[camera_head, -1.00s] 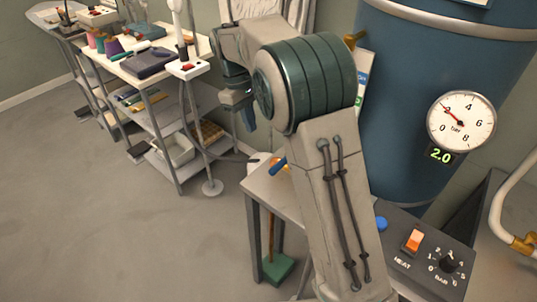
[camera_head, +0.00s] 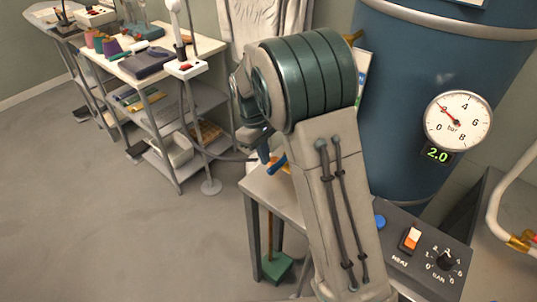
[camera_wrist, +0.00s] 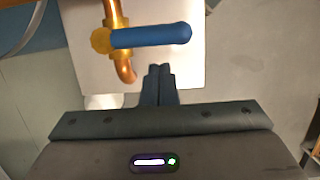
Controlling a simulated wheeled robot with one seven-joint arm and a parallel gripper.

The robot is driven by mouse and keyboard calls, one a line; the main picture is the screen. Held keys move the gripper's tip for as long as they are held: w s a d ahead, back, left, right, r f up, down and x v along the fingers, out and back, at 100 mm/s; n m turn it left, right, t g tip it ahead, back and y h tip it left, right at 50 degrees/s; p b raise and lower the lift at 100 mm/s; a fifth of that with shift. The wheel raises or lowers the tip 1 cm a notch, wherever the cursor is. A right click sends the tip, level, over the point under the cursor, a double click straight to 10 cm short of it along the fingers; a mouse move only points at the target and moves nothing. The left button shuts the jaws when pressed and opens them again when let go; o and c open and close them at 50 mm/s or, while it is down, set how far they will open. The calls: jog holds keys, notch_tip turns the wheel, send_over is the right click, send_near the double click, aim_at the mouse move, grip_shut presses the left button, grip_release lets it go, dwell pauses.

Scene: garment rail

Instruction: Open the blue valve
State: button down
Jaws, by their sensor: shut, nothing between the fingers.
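The blue valve (camera_wrist: 150,36) shows in the wrist view as a blue lever lying crosswise on a copper pipe (camera_wrist: 117,14) with a brass nut at its left end. It also shows in the head view as a small blue handle (camera_head: 277,165) at the left end of the grey bench, partly hidden by my arm. My gripper (camera_wrist: 158,70) is shut and empty, its fingertips just below the lever's middle in the wrist view, apparently a little short of it. In the head view my gripper (camera_head: 262,152) is close to the handle and partly hidden.
A blue tank (camera_head: 420,90) with a pressure gauge (camera_head: 458,122) reading 2.0 stands behind the bench. A control box (camera_head: 430,250) with an orange switch and a knob sits at right. A sewing trolley (camera_head: 175,75) stands at left.

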jog(key=shift+s+d+r, duration=0.15)
jog(key=shift+s+d, duration=0.3)
